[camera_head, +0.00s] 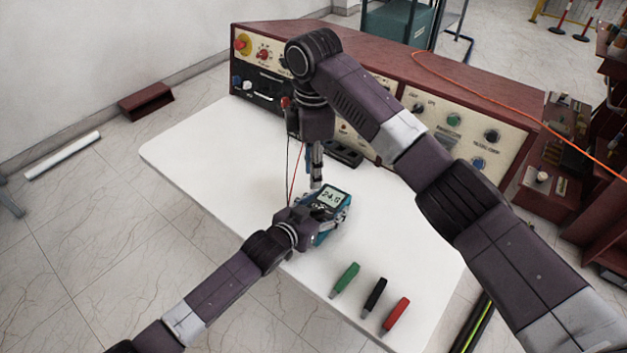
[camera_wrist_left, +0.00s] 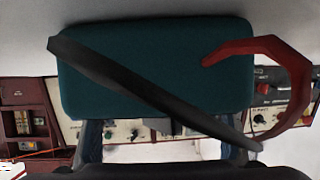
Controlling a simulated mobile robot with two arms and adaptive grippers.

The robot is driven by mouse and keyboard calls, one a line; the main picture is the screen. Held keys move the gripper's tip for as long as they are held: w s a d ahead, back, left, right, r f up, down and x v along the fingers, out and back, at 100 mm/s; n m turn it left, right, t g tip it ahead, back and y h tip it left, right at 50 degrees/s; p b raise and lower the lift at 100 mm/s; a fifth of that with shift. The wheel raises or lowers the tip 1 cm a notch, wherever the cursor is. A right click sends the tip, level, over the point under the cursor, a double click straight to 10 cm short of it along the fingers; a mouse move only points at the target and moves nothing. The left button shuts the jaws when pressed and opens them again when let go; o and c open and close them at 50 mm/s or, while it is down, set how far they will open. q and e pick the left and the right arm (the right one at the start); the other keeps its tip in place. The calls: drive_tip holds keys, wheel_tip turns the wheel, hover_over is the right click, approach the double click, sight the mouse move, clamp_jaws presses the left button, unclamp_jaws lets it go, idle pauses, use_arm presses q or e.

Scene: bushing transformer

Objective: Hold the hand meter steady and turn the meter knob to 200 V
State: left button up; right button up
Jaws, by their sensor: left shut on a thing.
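The hand meter (camera_head: 330,198), teal-cased with a lit display, is held up above the front part of the white table. My left gripper (camera_head: 319,220) comes in from the lower left and is shut on it. In the left wrist view, the meter's plain teal back (camera_wrist_left: 160,85) fills the middle. A black lead (camera_wrist_left: 120,85) and a red lead (camera_wrist_left: 285,60) cross in front of it. My right gripper (camera_head: 316,182) points down at the meter's far side; its fingertips are too small to read. The meter knob is hidden by the grippers.
The white table (camera_head: 210,160) is mostly clear on the left. Green (camera_head: 346,278), black (camera_head: 375,296) and red (camera_head: 396,315) clips lie near its front edge. A control console (camera_head: 450,110) with knobs stands behind. Thin red and black leads hang by my right gripper.

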idle(0.3)
use_arm(q)
drive_tip(key=o, duration=1.6)
drive_tip(key=shift+s, duration=0.1)
